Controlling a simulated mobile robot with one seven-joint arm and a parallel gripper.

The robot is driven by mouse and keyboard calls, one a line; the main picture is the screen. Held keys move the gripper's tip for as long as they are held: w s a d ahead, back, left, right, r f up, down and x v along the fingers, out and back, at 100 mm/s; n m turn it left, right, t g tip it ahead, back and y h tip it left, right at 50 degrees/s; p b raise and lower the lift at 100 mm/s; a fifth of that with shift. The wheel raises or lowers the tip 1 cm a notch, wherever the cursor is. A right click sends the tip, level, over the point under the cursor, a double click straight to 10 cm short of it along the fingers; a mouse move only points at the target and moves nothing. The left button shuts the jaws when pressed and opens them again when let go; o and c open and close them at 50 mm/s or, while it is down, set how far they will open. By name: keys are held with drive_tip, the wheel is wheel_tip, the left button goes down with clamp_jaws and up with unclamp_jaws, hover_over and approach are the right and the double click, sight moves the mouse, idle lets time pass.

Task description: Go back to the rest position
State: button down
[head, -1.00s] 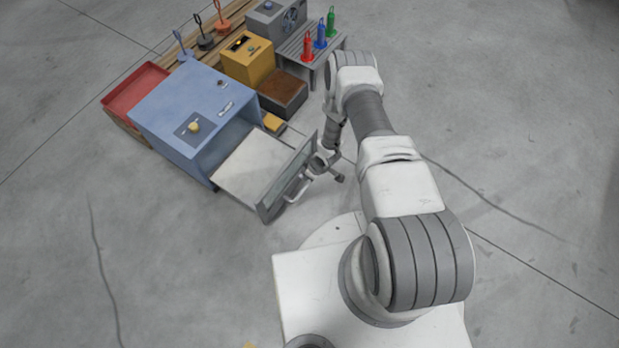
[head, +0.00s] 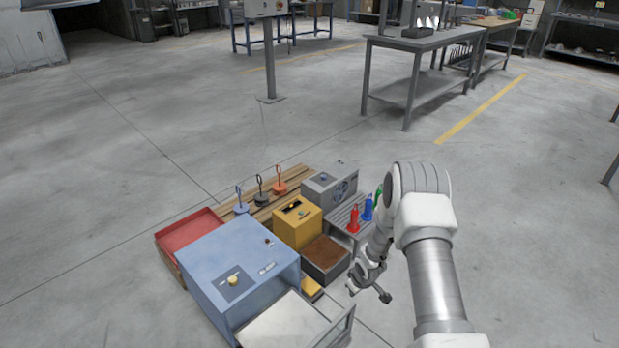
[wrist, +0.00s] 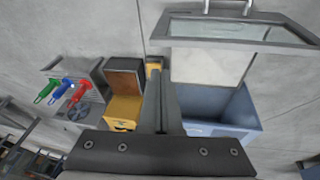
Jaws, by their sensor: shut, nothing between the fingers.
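My gripper (head: 370,291) is at the end of my arm, to the right of the open door of the blue box (head: 239,264) in the head view. It is apart from the door and holds nothing. In the wrist view my gripper's shut fingers (wrist: 161,75) point away from the camera, over the gap between the yellow machine and the blue box (wrist: 222,110). The blue box's lowered door (wrist: 240,28), with a glass pane and a bar handle, lies at the top of that view.
A yellow machine (head: 297,219) with a brown-filled tray (head: 325,256) stands beside the blue box. A red tray (head: 186,231) is at left. Open floor surrounds the group; workbenches (head: 420,45) stand far behind.

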drive_tip(key=s+d+r+m+t+h, duration=0.1)
drive_tip(key=s+r+m, duration=0.1)
drive_tip(key=r, duration=1.4)
drive_tip(key=s+d+r+m+h, duration=0.1)
drive_tip(key=d+r, duration=0.1)
drive_tip(key=r, duration=1.4)
drive_tip(key=s+a+r+m, duration=0.1)
drive_tip(key=s+r+m, duration=0.3)
drive_tip(key=s+r, duration=1.4)
drive_tip(key=s+a+t+y, duration=0.1)
drive_tip(key=s+a, duration=0.1)
drive_tip(key=s, duration=0.9)
wheel_tip(320, 180, up, 20)
drive_tip(key=p, duration=2)
drive_tip(key=shift+w+r+m+p, duration=0.25)
drive_tip(key=shift+w+m+p, duration=0.05)
drive_tip(key=shift+w+p, duration=0.15)
